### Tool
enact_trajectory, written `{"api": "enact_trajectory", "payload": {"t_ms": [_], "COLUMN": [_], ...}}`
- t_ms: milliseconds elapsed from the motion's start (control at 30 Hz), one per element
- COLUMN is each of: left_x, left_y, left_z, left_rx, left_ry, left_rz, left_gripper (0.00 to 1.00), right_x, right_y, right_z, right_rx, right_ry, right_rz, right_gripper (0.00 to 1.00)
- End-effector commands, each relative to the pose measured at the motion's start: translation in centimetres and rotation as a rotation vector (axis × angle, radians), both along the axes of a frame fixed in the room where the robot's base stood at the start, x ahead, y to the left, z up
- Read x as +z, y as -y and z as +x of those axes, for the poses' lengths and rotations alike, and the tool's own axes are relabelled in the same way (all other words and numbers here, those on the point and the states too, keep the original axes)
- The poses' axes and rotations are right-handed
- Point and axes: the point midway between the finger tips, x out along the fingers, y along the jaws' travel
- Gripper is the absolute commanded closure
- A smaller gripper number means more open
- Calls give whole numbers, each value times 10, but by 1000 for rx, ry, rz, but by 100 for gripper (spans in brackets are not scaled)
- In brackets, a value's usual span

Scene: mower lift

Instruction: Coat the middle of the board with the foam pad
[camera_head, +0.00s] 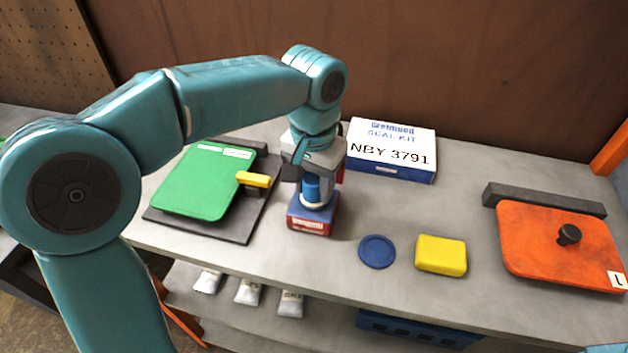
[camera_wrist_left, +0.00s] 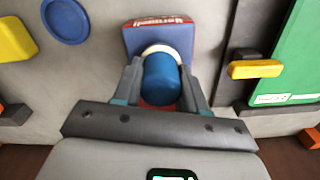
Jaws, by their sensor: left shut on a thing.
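My left gripper (camera_head: 312,186) is shut on an upright blue cylinder (camera_head: 312,190) with a pale ring at its base. The cylinder is over a small red and blue box (camera_head: 309,226); I cannot tell whether they touch. The left wrist view shows the blue cylinder (camera_wrist_left: 161,80) between the fingers. A yellow block (camera_head: 441,255), which looks like the foam pad, lies flat on the bench. A green board (camera_head: 203,180) with a yellow handle (camera_head: 253,179) lies on a dark base at left. An orange board (camera_head: 545,240) with a black knob lies at right. Which board is meant is unclear.
A blue disc (camera_head: 377,251) lies left of the yellow block. A white and blue seal kit box (camera_head: 391,156) stands at the back. Several white tubes (camera_head: 248,291) and a blue crate (camera_head: 420,332) are on the shelf below. The bench (camera_head: 437,205) is clear behind the yellow block.

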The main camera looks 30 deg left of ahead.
Motion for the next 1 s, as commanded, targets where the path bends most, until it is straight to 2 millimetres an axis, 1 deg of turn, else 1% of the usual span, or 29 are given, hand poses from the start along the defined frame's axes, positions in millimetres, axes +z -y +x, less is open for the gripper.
{"api": "enact_trajectory", "payload": {"t_ms": [367, 467, 1000], "left_x": [-2, 0, 49], "left_y": [0, 0, 0], "left_z": [-1, -1, 0], "left_rx": [-1, -1, 0], "left_ry": [-6, -7, -3], "left_rz": [0, 0, 0], "left_gripper": [83, 83, 83], "right_x": [0, 2, 47], "right_y": [0, 0, 0], "right_z": [0, 0, 0], "right_rx": [0, 0, 0], "right_ry": [0, 0, 0], "right_rz": [0, 0, 0], "right_gripper": [57, 57, 57]}}
